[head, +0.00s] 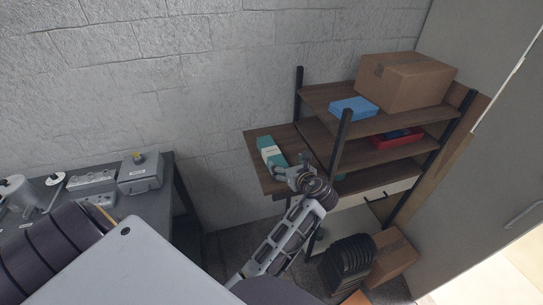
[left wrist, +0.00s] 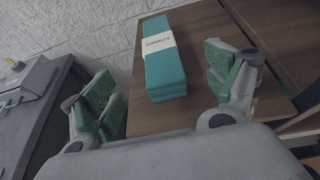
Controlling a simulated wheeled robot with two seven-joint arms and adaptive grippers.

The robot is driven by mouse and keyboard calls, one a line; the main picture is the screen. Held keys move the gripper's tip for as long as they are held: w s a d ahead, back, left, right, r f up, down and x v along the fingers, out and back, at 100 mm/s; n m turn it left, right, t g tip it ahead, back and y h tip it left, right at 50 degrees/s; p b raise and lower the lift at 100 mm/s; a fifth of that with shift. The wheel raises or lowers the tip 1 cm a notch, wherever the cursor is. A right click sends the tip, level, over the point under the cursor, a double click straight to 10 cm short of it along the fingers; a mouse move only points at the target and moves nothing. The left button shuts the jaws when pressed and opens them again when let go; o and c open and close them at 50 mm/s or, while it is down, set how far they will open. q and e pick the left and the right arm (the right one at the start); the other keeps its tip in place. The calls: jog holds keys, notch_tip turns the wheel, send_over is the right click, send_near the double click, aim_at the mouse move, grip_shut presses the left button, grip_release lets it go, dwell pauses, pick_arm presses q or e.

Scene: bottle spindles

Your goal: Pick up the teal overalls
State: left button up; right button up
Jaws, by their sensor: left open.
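The teal overalls (head: 267,146) are a folded teal bundle with a white labelled band, lying on a brown wooden side shelf (head: 256,177) left of the rack. In the left wrist view the overalls (left wrist: 165,71) lie lengthwise, with the band near the far end and the near end facing me. My left gripper (head: 281,171) is at the near end of the bundle in the head view. In the left wrist view its open fingers (left wrist: 165,88) stand wide on either side of the near end, apart from it and empty. My right gripper is not in view.
A shelf rack holds a cardboard box (head: 405,81), a blue packet (head: 353,107) and a red item (head: 398,138). A dark stack (head: 348,264) and another box (head: 391,258) stand below. A grey table with equipment (head: 140,171) is at left. A block wall rises behind.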

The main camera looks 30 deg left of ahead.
pick_arm(q)
jog(key=shift+w+a, duration=0.1)
send_near(272, 152)
jog(key=shift+x, duration=1.8)
jog(key=shift+w+f, duration=0.15)
jog(key=shift+w+a+f+p, duration=0.15)
jog(key=shift+w+a+p, duration=0.15)
jog(key=shift+w+a, duration=0.1)
jog(key=shift+x, duration=1.85)
jog(key=shift+s+a, duration=0.1)
jog(key=shift+c, duration=0.3)
jog(key=c, duration=1.2)
